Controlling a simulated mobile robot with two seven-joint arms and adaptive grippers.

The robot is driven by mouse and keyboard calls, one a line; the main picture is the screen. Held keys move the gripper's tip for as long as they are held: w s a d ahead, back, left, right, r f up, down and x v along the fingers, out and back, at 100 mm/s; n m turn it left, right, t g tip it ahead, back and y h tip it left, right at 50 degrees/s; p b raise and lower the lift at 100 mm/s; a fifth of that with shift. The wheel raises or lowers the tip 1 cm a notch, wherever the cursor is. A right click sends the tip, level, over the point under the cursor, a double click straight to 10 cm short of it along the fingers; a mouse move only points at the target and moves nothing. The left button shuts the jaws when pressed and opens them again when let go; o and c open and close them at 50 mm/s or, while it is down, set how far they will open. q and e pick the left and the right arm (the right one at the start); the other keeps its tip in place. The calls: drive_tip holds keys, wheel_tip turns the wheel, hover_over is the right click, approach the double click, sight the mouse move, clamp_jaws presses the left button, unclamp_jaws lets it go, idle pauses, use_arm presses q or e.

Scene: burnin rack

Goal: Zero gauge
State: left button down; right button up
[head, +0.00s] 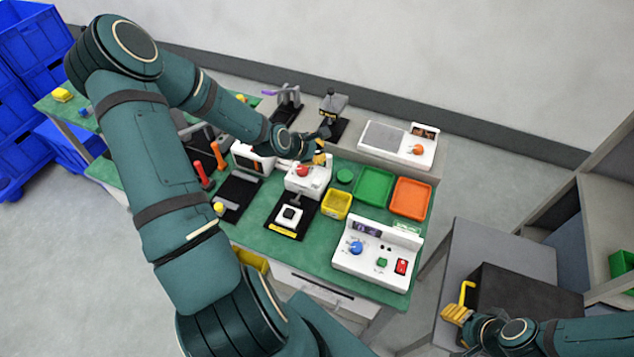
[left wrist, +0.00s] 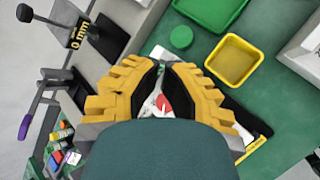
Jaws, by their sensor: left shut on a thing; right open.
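The gauge (head: 333,107) stands on a black base at the back of the green bench. In the left wrist view its display (left wrist: 78,34) reads 0 mm. My left gripper (head: 318,158) is over the white box (head: 306,182) with a red knob (head: 303,171), well in front of the gauge. Its yellow fingers (left wrist: 162,75) are close together; a red part and a white surface show between them. What they hold is mostly hidden and I cannot make it out. My right gripper (head: 461,303) is open at the lower right, over a dark box.
A yellow bin (head: 337,204), a green disc (head: 344,176), a green tray (head: 374,187) and an orange tray (head: 411,198) lie right of the left gripper. A white control panel (head: 377,253) stands at the front. A purple-handled clamp (head: 286,100) is left of the gauge.

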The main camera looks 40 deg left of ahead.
use_arm(q)
drive_tip(key=b, duration=0.6)
hover_over(317, 178)
wheel_tip(317, 178, down, 6)
drive_tip(key=shift+d+f, duration=0.1)
drive_tip(key=shift+f, duration=0.15)
drive_tip(key=shift+w+f+b, duration=0.1)
drive_tip(key=shift+f+b, duration=0.35)
drive_tip(key=shift+f, duration=0.3)
drive_tip(key=shift+f, duration=0.15)
drive_tip(key=shift+f, duration=0.25)
idle(0.3)
drive_tip(key=shift+f, duration=0.55)
idle(0.7)
drive_tip(key=shift+r, duration=0.15)
drive_tip(key=shift+r+p, duration=0.8)
drive_tip(key=shift+r, duration=0.05)
